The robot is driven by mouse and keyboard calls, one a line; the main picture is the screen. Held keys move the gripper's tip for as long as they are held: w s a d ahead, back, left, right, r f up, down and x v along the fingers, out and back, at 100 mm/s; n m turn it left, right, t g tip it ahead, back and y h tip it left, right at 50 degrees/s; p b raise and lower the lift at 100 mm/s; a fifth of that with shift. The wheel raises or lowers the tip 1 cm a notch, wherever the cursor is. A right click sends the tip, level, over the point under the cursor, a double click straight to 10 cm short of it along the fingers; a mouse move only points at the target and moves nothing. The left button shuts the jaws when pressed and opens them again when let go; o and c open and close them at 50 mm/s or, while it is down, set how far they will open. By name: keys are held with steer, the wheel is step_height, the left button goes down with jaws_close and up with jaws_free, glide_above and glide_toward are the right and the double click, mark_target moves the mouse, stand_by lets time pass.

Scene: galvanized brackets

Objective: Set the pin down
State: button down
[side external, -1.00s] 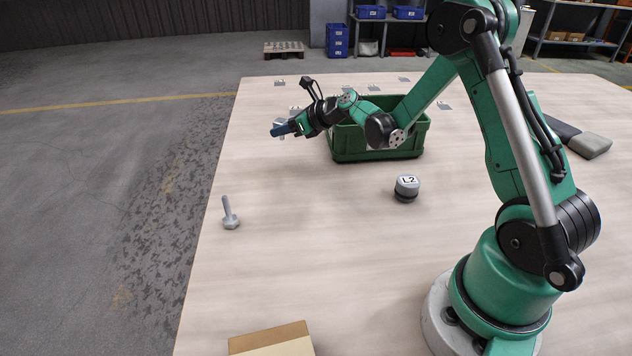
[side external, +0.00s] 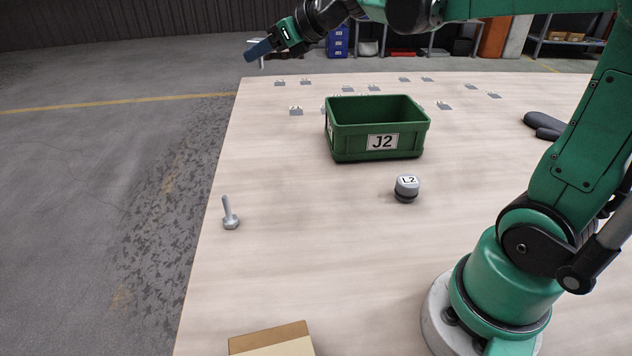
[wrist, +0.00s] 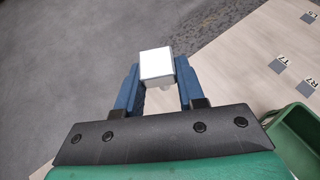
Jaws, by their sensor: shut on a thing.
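My gripper (side external: 259,50) is high above the far left edge of the table in the side view, its blue fingers pointing left. In the wrist view my gripper (wrist: 157,90) is shut on a pale metal piece with a square top, which I take as the pin (wrist: 156,63). Only a small sliver of the pin (side external: 262,63) shows below the fingers in the side view. It is clear of the table; the lower part is mostly hidden.
A green crate (side external: 377,156) marked J2 stands mid-table. A grey knob-like piece (side external: 406,188) marked L2 and a bolt (side external: 230,213) standing on its head are nearer. Several small labelled grey plates (side external: 444,105) lie at the back. A cardboard box (side external: 272,340) is at the front.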

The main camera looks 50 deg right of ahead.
steer(key=s+a+f+n+g+y, duration=0.1)
steer(key=s+a+n+g+y, duration=0.5)
steer(key=a, duration=0.3)
steer(key=s+a+f+n+g+y, duration=0.1)
steer(key=s+a+n+g+y, duration=0.2)
steer(key=s+a+n+g, duration=0.45)
steer(key=shift+n+t, duration=0.75)
steer(key=shift+t, duration=0.1)
steer(key=f, duration=1.3)
steer(key=w+a+f, duration=0.1)
steer(key=f, duration=0.5)
steer(key=shift+a+f, duration=0.1)
steer(key=shift+f, duration=0.15)
steer(key=c, duration=0.5)
jaws_free()
steer(key=shift+c, duration=0.2)
